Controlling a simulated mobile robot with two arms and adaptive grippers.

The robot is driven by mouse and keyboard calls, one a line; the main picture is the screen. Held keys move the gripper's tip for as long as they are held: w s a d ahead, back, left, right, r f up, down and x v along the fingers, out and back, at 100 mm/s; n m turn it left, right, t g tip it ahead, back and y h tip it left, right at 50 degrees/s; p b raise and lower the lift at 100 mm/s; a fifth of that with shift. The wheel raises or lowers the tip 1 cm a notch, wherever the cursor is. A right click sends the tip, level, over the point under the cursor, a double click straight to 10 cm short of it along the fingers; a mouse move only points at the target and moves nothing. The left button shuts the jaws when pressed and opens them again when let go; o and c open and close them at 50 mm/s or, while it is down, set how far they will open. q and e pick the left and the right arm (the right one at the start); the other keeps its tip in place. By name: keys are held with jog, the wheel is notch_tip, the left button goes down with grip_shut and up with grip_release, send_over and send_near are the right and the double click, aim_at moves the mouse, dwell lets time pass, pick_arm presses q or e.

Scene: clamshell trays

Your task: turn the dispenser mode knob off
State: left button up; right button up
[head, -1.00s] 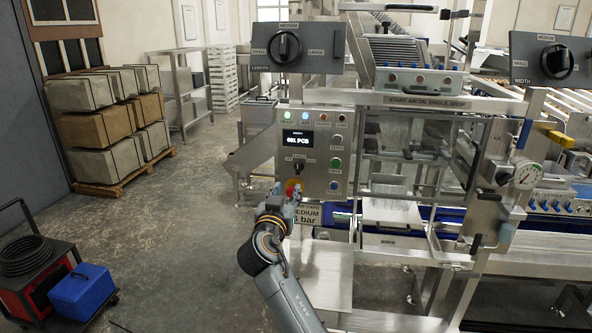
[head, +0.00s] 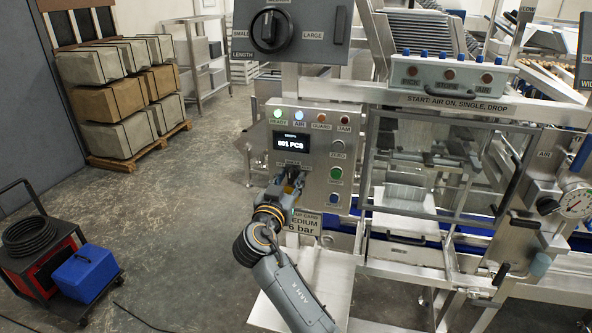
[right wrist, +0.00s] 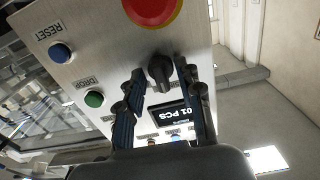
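The dispenser mode knob (right wrist: 160,74) is a small black knob on the metal control panel (head: 318,188), below the lit PCS display (head: 298,142). In the right wrist view it sits between the two fingers of my right gripper (right wrist: 163,78). The fingers are apart, one on each side, with visible gaps to the knob; I cannot tell its exact setting. In the head view my right gripper (head: 291,181) is in front of the panel and hides most of the knob. My left gripper is not in view.
A red stop button (right wrist: 152,8) on a yellow base is close to the knob. The green DROP button (right wrist: 94,99) and blue RESET button (right wrist: 60,53) are beside it. A large LENGTH knob (head: 270,30) is above the panel. Open floor lies to the left.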

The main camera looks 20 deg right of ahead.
jog(key=shift+s+a+r, duration=0.15)
jog(key=shift+a, duration=0.05)
jog(key=shift+d, duration=0.1)
grip_shut()
jog(key=n+b, duration=0.1)
jog(key=n, duration=0.3)
jog(key=shift+n, duration=0.3)
jog(key=n, duration=0.5)
jog(key=shift+n+p, duration=0.3)
dwell(0.5)
grip_release()
jog(key=shift+w, duration=0.2)
